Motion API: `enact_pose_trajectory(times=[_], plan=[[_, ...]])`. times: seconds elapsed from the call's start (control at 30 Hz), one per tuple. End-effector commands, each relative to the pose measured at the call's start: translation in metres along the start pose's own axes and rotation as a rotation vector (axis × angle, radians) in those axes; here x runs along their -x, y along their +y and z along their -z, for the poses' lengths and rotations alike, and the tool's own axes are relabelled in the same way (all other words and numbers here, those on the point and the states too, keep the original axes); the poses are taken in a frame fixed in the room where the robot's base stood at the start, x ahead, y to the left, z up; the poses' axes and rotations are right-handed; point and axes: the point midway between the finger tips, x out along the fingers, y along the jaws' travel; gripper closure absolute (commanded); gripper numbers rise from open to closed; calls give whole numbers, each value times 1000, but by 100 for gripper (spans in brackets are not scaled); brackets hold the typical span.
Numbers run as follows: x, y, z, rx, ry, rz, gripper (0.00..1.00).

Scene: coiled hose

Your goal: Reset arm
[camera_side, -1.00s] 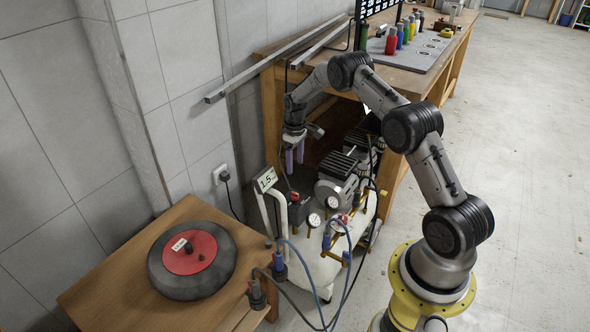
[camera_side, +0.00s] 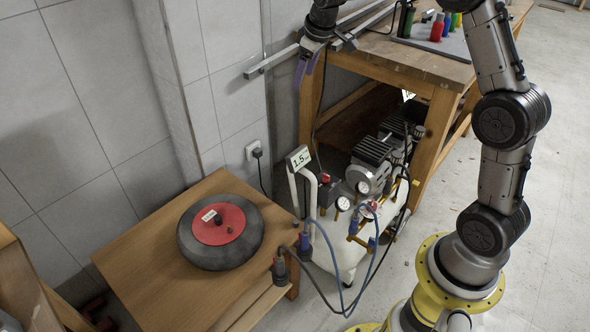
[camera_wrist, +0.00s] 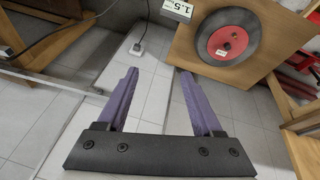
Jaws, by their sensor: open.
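My gripper (camera_side: 305,66) is raised near the wall in the side view, at the top and left of the workbench. Its purple fingers point down and hold nothing. In the wrist view my gripper (camera_wrist: 154,82) shows two purple fingers spread well apart, with only wall tiles between them. A dark round wheel with a red hub (camera_side: 220,234) lies on the small wooden table (camera_side: 150,262), clear of my gripper. The wheel also shows in the wrist view (camera_wrist: 262,45) at the upper right.
A white air compressor (camera_side: 345,250) with gauges and a 1.5 display (camera_side: 299,158) stands between the table and the workbench (camera_side: 420,65). Blue hoses (camera_side: 372,268) hang in front of it. Colored bottles (camera_side: 437,27) stand on the bench. A metal rail (camera_side: 272,61) runs along the wall.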

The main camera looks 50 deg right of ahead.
Motion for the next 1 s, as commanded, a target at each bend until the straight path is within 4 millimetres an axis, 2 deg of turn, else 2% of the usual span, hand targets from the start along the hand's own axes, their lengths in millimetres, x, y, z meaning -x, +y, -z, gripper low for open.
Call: enact_pose_trajectory(times=[0.03,0.2,0.37,0.5,0.6,0.7,0.83,0.9,1.0], plan=[[30,-13,-2,10,31,-6,32],[106,-55,-26,21,111,-13,32],[161,-94,-68,18,177,-8,32],[193,-126,-117,3,225,4,32],[205,-146,-158,-15,250,18,32],[205,-164,-201,-44,260,36,32],[189,-181,-251,-99,235,59,32],[176,-186,-270,-135,199,68,32],[161,-190,-286,-180,142,79,32]])
